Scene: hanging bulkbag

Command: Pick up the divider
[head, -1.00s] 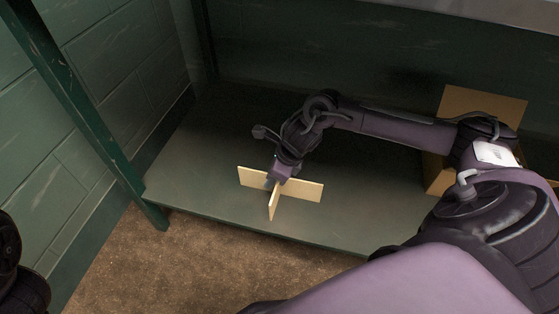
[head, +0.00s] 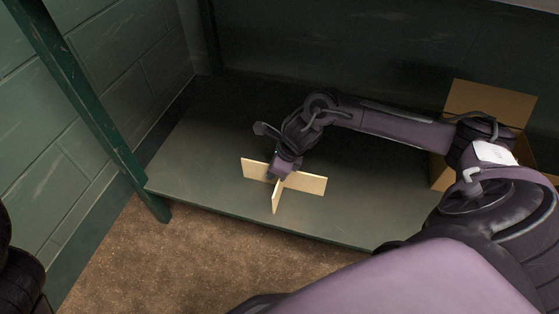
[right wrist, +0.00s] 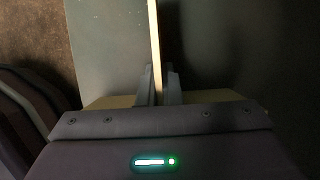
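The divider (head: 300,182) is a light tan, cross-shaped piece of thin panels standing upright on the dark green shelf (head: 200,185), close to its front edge. My right gripper (head: 273,178) points down at the middle of the cross. In the right wrist view my right gripper (right wrist: 159,85) has its fingers on both sides of one divider panel (right wrist: 154,40), close against it, and looks shut on it. The divider still appears to rest on the shelf. My left gripper is not in view; only dark parts of my left arm show at the left edge.
An open cardboard box (head: 490,100) stands on the shelf at the right, partly hidden by my right arm. A green post (head: 85,115) rises at the left front corner. Walls close the back and left. The shelf left of the divider is clear.

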